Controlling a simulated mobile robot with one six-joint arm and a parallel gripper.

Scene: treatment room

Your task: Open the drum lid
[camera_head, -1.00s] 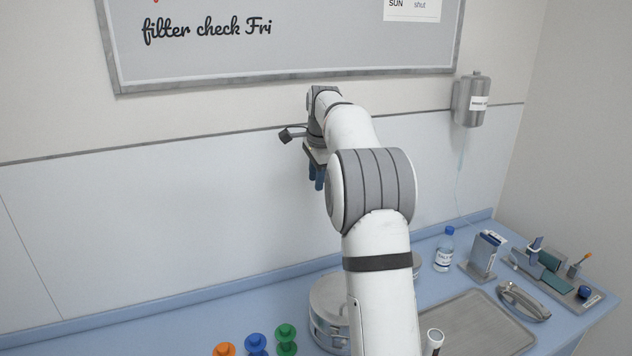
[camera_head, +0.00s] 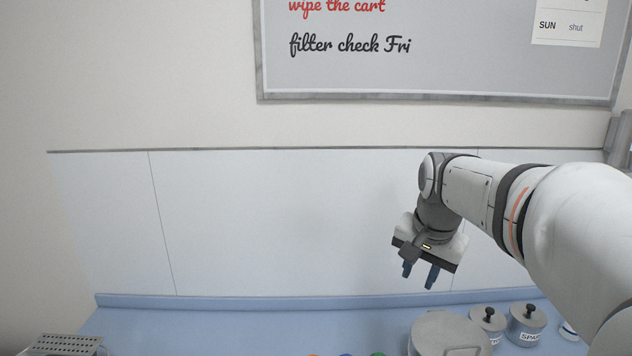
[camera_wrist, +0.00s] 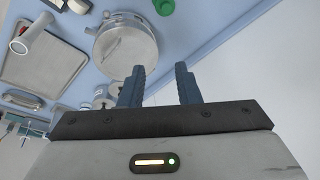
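The drum (camera_head: 411,347) is a round metal container at the bottom of the head view, partly cut off by the frame. Its grey lid (camera_head: 440,325) lies on it and looks closed. In the wrist view the lid (camera_wrist: 128,50) shows whole, with a thin bar-like handle (camera_wrist: 108,48) across it. My gripper (camera_head: 419,276) is open and empty, in the air above the counter, near the drum in the picture. In the wrist view my gripper's two blue fingers (camera_wrist: 160,70) are apart, and the drum is beyond them, touching neither.
Two lidded canisters (camera_head: 488,318) (camera_head: 526,322) stand right of the drum on the blue counter (camera_head: 220,322). A perforated metal box (camera_head: 68,344) is at the far left. A metal tray (camera_wrist: 50,62) shows in the wrist view. The counter's left middle is clear.

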